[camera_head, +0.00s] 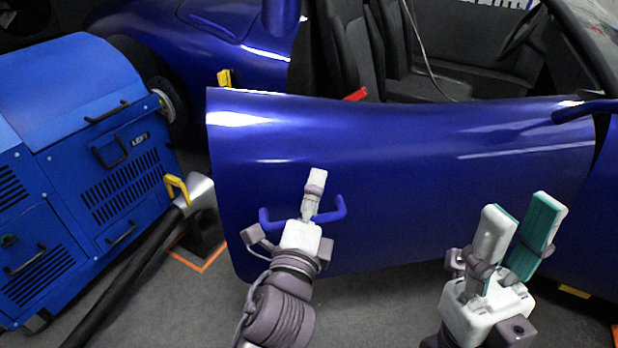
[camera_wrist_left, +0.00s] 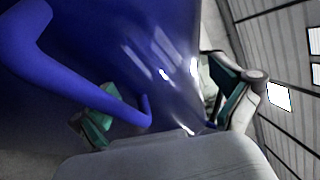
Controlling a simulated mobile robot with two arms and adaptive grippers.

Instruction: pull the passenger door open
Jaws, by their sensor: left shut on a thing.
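The passenger door (camera_head: 420,150) is a glossy blue panel across the middle of the head view. Its left edge stands out from the car body, with a gap behind it, so the door is ajar. A blue bar handle (camera_head: 338,208) is on its outer face; it also shows in the left wrist view (camera_wrist_left: 60,80). My left gripper (camera_head: 312,192) is at the handle's middle and shut on it; its fingers show in the left wrist view (camera_wrist_left: 165,110), partly hidden. My right gripper (camera_head: 520,212) is open and empty, in front of the door's right part.
A blue machine cabinet (camera_head: 70,150) stands at left. A dark hose with a grey nozzle (camera_head: 198,190) and yellow handle lies between it and the door. Black seats (camera_head: 350,50) show inside the car. Grey floor (camera_head: 380,310) is clear in front of the door.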

